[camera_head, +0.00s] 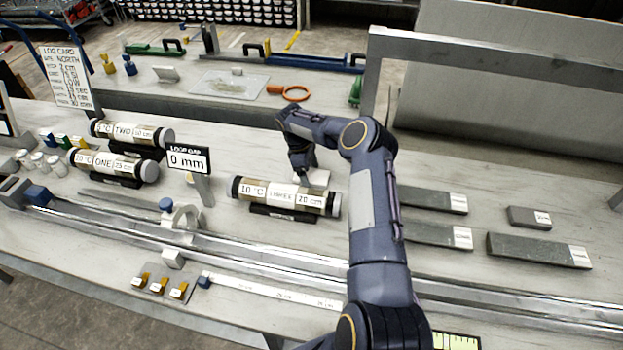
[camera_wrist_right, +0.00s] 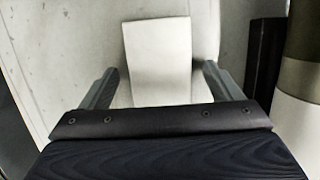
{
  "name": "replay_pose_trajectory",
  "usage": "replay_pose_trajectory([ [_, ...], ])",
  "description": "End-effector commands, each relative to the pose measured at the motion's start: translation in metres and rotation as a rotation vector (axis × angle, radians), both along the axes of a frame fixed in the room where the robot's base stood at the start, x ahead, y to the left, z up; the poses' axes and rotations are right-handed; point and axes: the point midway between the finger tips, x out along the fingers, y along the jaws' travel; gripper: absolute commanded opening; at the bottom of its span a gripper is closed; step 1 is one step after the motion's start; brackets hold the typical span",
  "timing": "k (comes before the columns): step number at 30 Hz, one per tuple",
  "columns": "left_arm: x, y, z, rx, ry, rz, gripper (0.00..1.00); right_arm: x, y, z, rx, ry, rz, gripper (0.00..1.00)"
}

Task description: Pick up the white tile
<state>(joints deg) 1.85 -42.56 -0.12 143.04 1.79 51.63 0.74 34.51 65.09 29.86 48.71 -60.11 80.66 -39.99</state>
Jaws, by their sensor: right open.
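The white tile (camera_head: 319,178) is on the table just behind the liner marked THREE, partly hidden by my right gripper. In the right wrist view the white tile (camera_wrist_right: 157,50) is a pale slab with a bend or edge across its lower part. My right gripper (camera_head: 303,179) points down at it. In the wrist view the fingers of the right gripper (camera_wrist_right: 160,84) are apart, one on each side of the tile, with gaps showing. I cannot tell how high the fingertips are above the table. My left gripper is not in view.
The liner THREE (camera_head: 285,196) lies close in front of the gripper. Liners TWO (camera_head: 131,133) and ONE (camera_head: 113,164) lie to the left. A LOOP GAP sign (camera_head: 188,160) stands nearby. Grey slabs (camera_head: 538,250) lie at right. A metal rail (camera_head: 240,248) crosses the front.

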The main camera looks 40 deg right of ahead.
Motion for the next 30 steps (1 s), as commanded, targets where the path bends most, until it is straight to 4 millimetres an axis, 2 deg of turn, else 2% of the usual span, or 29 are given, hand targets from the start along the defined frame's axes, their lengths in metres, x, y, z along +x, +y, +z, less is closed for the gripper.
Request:
replay_pose_trajectory([
  [2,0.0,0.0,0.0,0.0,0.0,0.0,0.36,0.0,0.0,0.0,0.0,0.0,0.0,0.84],
  [14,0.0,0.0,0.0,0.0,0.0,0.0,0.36,0.0,0.0,0.001,-0.001,0.001,0.0,0.32],
  [20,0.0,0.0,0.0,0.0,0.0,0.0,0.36,0.0,0.0,0.002,-0.001,-0.001,0.0,0.31],
  [23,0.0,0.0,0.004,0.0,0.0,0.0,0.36,0.001,0.0,0.008,-0.002,0.0,0.001,0.31],
  [30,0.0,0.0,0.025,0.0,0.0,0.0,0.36,0.001,0.0,0.055,-0.003,-0.003,-0.001,0.31],
])
